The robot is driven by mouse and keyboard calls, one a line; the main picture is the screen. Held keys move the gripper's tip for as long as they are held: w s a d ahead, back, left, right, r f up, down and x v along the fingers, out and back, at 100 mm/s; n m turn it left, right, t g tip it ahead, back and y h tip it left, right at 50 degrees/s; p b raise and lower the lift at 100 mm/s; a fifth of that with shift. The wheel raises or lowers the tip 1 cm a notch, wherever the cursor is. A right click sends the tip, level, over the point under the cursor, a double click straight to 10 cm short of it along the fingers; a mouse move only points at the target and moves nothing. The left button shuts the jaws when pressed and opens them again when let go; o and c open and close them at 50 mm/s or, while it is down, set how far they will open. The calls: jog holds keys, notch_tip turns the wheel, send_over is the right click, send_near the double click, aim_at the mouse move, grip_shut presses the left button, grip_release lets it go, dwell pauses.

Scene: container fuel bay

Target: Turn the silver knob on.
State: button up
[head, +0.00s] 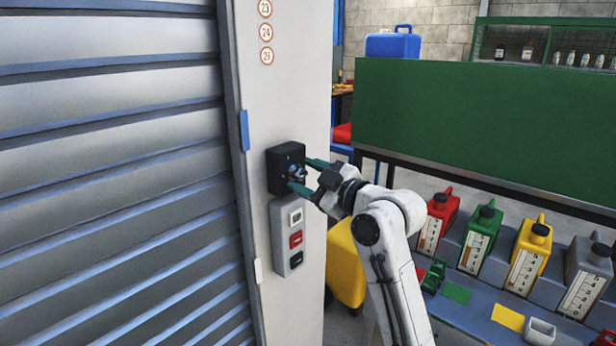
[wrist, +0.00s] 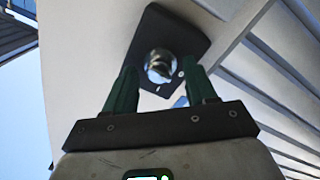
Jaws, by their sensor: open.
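The silver knob (head: 296,171) sits on a black box (head: 283,182) fixed to a pale upright panel beside the shutter. In the wrist view the round, shiny knob (wrist: 160,66) is in the middle of the black plate (wrist: 182,36). My gripper (head: 303,176) is at the box, with its green fingers open on either side of the knob. In the wrist view my gripper (wrist: 163,78) has its two fingertips left and right of the knob, with a gap on each side. I cannot tell whether the fingertips reach past the knob's face.
A grey switch box (head: 287,236) with white, red and black buttons hangs just below the black box. The slatted shutter (head: 110,170) fills the left. Several coloured fuel containers (head: 528,255) stand on a bench at right. A green panel (head: 480,120) stands behind.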

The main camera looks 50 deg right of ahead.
grip_shut()
dwell(0.4)
jog(key=m+p, duration=0.2)
jog(key=m, duration=0.1)
jog(key=m+p, duration=0.2)
jog(key=shift+r+m, duration=0.2)
jog(key=shift+m, duration=0.2)
jog(key=m+p, duration=0.3)
jog(key=shift+m, duration=0.4)
jog(key=shift+f+m+g+p, duration=0.1)
jog(key=shift+m+g+p, duration=0.2)
jog(key=shift+m+p, duration=0.55)
jog(key=shift+m, duration=0.25)
